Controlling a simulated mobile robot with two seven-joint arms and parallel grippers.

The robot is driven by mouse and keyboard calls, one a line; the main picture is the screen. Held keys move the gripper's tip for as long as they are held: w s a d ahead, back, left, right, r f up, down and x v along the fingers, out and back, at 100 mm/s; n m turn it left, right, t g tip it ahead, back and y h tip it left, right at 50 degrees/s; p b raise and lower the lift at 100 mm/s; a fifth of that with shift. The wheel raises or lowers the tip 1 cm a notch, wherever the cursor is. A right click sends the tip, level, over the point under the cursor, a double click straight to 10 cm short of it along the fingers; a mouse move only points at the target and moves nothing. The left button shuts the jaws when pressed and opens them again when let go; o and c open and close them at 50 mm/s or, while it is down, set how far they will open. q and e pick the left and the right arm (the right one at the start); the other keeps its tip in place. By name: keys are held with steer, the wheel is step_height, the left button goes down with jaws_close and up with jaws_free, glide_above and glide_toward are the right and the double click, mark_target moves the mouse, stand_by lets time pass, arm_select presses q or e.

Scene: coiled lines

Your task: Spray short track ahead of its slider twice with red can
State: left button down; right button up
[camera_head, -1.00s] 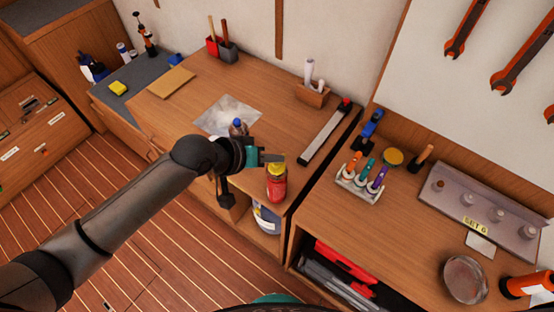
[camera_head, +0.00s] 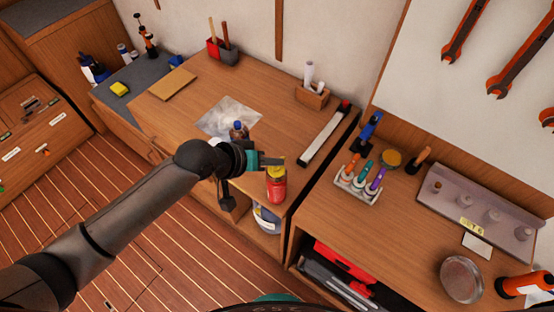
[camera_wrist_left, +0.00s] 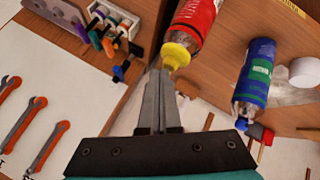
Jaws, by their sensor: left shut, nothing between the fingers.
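The red can (camera_head: 276,187) with a yellow top stands near the front right corner of the left wooden bench. In the left wrist view its red body (camera_wrist_left: 197,18) and yellow top (camera_wrist_left: 175,55) lie just beyond my fingertips. My left gripper (camera_head: 272,162) is shut and empty, right by the can's top; I cannot tell whether they touch. Its closed fingers (camera_wrist_left: 158,78) point at the yellow top. A pale, narrow track-like bar (camera_head: 325,134) with a red end lies at the bench's right edge; I cannot make out a slider on it. My right gripper is not in view.
A blue-capped bottle (camera_head: 238,130) stands behind my left gripper by a grey sheet (camera_head: 222,113). A wooden holder (camera_head: 313,96) stands at the back. The right bench holds a rack of coloured tools (camera_head: 357,184) and a round tin (camera_head: 462,280).

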mark_target(273, 172)
arm_select(q)
step_height(273, 172, up, 2)
steer(key=p, duration=0.3)
steer(key=shift+r, duration=2)
